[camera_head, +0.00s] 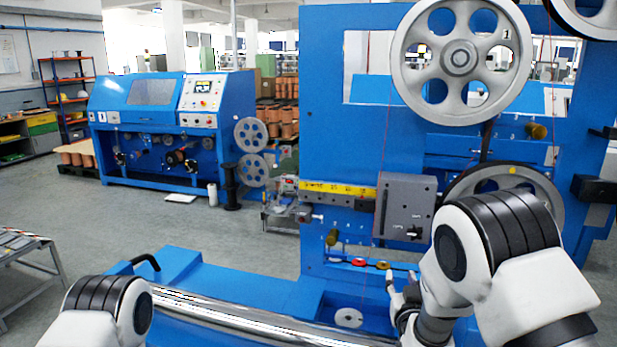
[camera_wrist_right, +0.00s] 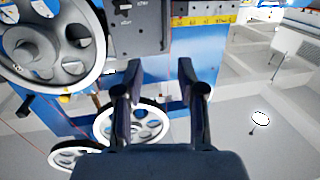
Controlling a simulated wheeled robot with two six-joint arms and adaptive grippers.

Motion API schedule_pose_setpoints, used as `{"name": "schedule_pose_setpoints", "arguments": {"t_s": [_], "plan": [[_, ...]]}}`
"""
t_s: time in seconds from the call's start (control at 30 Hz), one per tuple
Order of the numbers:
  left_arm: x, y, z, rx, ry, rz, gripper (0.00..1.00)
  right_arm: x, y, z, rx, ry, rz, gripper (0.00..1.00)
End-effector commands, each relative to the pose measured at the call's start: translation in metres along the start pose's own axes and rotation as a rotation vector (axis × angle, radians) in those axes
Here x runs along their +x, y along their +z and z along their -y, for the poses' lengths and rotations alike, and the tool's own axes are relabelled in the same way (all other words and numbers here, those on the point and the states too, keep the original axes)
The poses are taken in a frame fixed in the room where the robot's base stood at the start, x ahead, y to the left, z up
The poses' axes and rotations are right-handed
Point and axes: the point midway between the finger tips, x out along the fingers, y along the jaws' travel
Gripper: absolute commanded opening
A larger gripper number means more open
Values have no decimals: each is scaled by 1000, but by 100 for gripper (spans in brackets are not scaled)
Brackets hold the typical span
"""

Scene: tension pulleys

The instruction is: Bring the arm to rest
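My right arm comes in from the lower right in the head view. Its gripper (camera_head: 401,281) is in front of the lower blue frame, beside the small red and yellow rollers, and partly hidden by my own wrist. In the right wrist view the two dark fingers of the right gripper (camera_wrist_right: 159,68) stand apart with nothing held between them. Blue machine frame shows behind the gap. Of my left arm, only a white and black link shows at the lower left in the head view; its gripper is out of view.
The blue pulley machine (camera_head: 335,222) stands close in front, with a large grey pulley (camera_head: 459,60), a grey box (camera_head: 404,207) and a lower pulley (camera_head: 505,190). A shiny bar (camera_head: 240,318) runs along the front. Open floor (camera_head: 225,228) lies left of the frame.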

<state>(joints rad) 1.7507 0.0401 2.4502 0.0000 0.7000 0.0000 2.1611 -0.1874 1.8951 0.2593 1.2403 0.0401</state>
Motion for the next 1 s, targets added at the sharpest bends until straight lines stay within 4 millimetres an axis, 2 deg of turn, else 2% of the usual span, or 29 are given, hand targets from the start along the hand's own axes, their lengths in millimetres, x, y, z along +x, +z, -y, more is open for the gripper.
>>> {"name": "schedule_pose_setpoints", "arguments": {"t_s": [0.03,0.17,0.33,0.43,0.53,0.67,0.7,0.77,0.8,0.9,1.0], "plan": [[0,0,0,0,0,0,40,-2,14,-4,2,7,23,39],[0,0,0,0,0,0,40,-11,46,-15,3,22,84,39],[0,0,0,0,0,0,40,-35,100,-31,0,40,204,39],[0,0,0,0,0,1,40,-57,140,-42,-4,49,306,39],[0,0,0,0,0,1,40,-92,188,-56,-10,57,447,39],[0,0,0,0,0,1,40,-170,261,-74,-19,62,718,39],[0,0,0,0,0,1,40,-201,281,-79,-20,59,817,39],[0,0,0,0,0,0,40,-250,306,-85,-22,52,967,39],[0,0,0,0,0,0,40,-283,318,-88,-23,46,1066,39],[0,0,0,0,0,0,40,-356,331,-90,-23,17,1288,39],[0,0,0,0,0,0,40,-403,328,-88,-32,-21,1441,39]]}}
